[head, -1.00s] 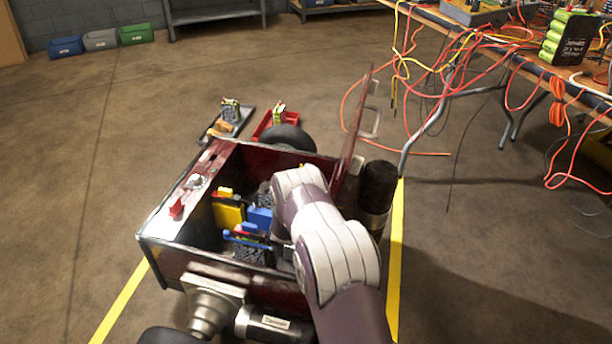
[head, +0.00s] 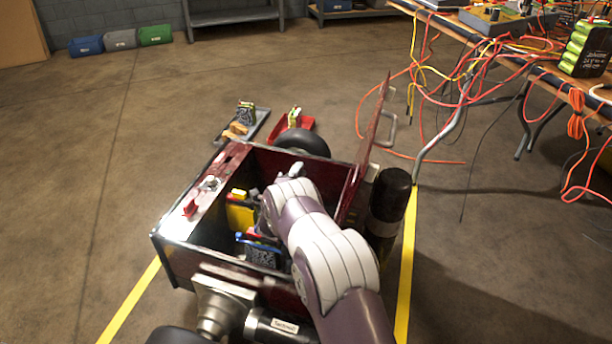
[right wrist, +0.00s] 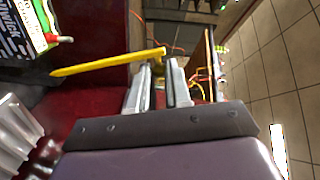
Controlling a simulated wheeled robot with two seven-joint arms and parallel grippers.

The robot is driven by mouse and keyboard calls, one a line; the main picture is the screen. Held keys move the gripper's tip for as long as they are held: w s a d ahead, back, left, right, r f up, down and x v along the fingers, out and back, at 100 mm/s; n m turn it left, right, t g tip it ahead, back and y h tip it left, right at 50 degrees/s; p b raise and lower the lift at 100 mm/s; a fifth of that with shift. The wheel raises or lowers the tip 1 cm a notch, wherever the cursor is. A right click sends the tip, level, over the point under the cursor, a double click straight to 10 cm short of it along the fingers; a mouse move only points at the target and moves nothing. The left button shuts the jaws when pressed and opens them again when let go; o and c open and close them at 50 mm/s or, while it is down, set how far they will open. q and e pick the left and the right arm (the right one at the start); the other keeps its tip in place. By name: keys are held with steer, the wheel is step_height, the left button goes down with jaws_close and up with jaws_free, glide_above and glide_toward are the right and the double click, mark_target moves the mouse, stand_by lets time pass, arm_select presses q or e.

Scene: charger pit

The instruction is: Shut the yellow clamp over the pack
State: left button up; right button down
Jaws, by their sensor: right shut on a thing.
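The yellow clamp bar (right wrist: 105,62) crosses the right wrist view just past my right fingertips. My right gripper (right wrist: 158,75) is shut on it, with its two fingers slightly apart at the bar's right end. A pack with a dark, white and green printed label (right wrist: 28,30) shows at the upper left of that view, with a red-tipped lead beside it. In the head view my right arm reaches into the open dark red box (head: 195,205), and its wrist hides the fingertips and clamp. A yellow block (head: 240,213) stands inside, left of the wrist. My left gripper is out of view.
A dark pack with a blue edge (head: 262,252) sits at the box's near end. The box's raised lid (head: 366,150) stands to the right of my arm. A grey tray (head: 243,128) and a red tray (head: 292,133) lie beyond. Cables hang from the workbench (head: 520,60).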

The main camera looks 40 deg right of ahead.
steer(key=shift+w+a+f, duration=0.15)
steer(key=shift+w+a, duration=0.25)
steer(key=shift+w, duration=0.1)
steer(key=c, duration=1.1)
jaws_free()
steer(key=p+v, duration=0.6)
steer(key=v, duration=0.6)
steer(key=shift+s+a, duration=0.25)
steer(key=shift+a, duration=0.05)
